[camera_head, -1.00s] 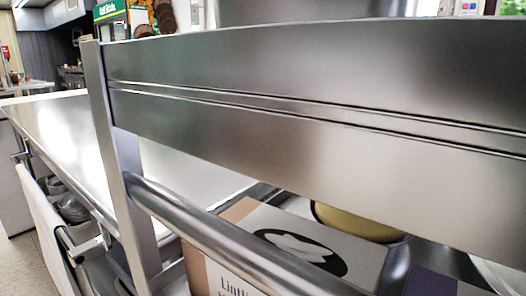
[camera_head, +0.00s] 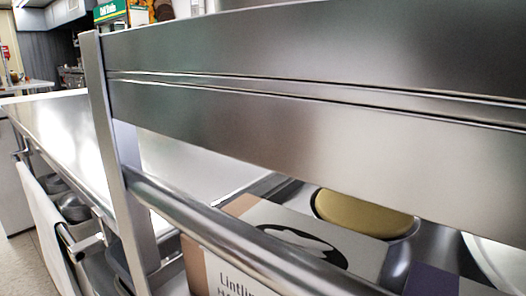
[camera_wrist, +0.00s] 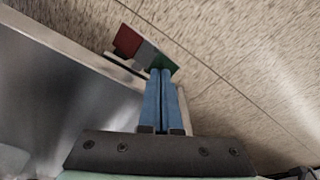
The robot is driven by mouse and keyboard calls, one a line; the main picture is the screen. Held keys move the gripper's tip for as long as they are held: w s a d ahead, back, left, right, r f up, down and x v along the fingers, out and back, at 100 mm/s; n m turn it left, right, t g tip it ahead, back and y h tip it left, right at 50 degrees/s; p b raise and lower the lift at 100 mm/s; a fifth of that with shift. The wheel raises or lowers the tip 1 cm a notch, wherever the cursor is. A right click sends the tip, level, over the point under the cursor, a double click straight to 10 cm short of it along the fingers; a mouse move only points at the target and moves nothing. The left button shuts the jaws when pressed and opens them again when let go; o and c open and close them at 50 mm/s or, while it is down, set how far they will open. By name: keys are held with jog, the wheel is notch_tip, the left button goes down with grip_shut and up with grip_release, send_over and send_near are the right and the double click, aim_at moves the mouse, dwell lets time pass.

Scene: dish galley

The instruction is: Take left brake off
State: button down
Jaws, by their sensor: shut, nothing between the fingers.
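In the wrist view, a small brake pedal (camera_wrist: 128,42) has a red end, a grey middle and a green end, and sits low beside a metal edge, above the floor. My gripper (camera_wrist: 160,72) has blue fingers that are closed together with nothing between them. Its fingertips overlap the green end of the pedal in the picture; I cannot tell whether they touch it. My gripper is not in the head view. The steel cart (camera_head: 300,130) fills the head view, with an upright post and a round bar (camera_head: 200,215); no brake shows there.
A cardboard box (camera_head: 285,225) and a round yellow-topped container (camera_head: 365,213) stand behind the bar. A long steel counter (camera_head: 60,120) lies at left, with dishes on shelves below. Bare tiled floor (camera_wrist: 240,50) shows in the wrist view.

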jog(key=shift+w+d+f+b, duration=0.1)
jog(key=shift+d+f+b, duration=0.05)
jog(key=shift+f+b, duration=1.45)
dwell(0.6)
jog(key=shift+f+p, duration=0.2)
jog(key=shift+p, duration=0.15)
jog(key=r+p, duration=0.2)
jog(key=p, duration=0.1)
jog(key=r+p, duration=0.1)
jog(key=shift+s+a+r, duration=0.25)
jog(key=shift+r, duration=0.05)
notch_tip(320, 180, up, 3)
jog(key=p, duration=0.3)
jog(key=shift+r, duration=0.1)
jog(key=shift+w, duration=0.1)
